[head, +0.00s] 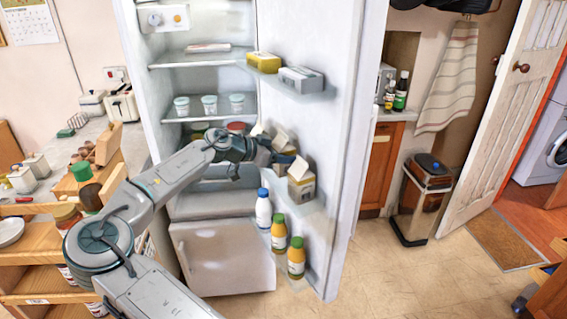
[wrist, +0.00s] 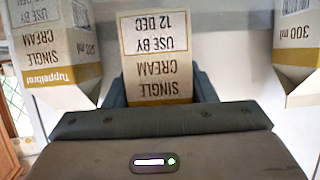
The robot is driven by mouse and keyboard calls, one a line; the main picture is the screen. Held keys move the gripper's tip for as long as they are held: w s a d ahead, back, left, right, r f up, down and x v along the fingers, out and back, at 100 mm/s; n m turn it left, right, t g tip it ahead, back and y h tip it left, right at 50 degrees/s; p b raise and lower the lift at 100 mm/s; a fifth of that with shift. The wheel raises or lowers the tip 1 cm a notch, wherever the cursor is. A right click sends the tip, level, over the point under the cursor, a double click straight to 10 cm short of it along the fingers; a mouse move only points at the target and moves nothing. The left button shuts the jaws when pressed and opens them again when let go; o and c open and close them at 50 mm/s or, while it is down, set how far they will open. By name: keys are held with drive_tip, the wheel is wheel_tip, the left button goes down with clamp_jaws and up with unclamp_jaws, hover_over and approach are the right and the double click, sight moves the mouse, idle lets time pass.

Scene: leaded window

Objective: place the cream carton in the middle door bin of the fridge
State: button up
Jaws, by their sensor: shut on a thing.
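My gripper (head: 279,158) reaches into the open fridge door from the left, at the height of the middle door bin (head: 313,207). In the wrist view its blue-grey fingers (wrist: 160,92) are shut around a cream carton (wrist: 158,60), white and tan, whose label reads "single cream, use by 12 Dec" upside down. In the head view the held carton (head: 285,139) shows its top behind the gripper; its base is hidden, so I cannot tell whether it touches the bin floor.
A similar carton (head: 301,183) stands on the near side and another (head: 258,130) on the far side, close to the held one. Butter packs (head: 263,62) sit in the top bin. A white bottle (head: 263,209) and juice bottles (head: 296,258) stand in the bottom bin.

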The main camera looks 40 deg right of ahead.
wheel_tip(320, 180, down, 3)
drive_tip(key=shift+f+p, duration=0.2)
drive_tip(key=shift+p, duration=0.15)
drive_tip(key=o, duration=1.2)
drive_tip(key=shift+a, duration=0.1)
drive_tip(key=b+v, duration=0.3)
drive_tip(key=v, duration=0.9)
drive_tip(key=shift+r, duration=0.15)
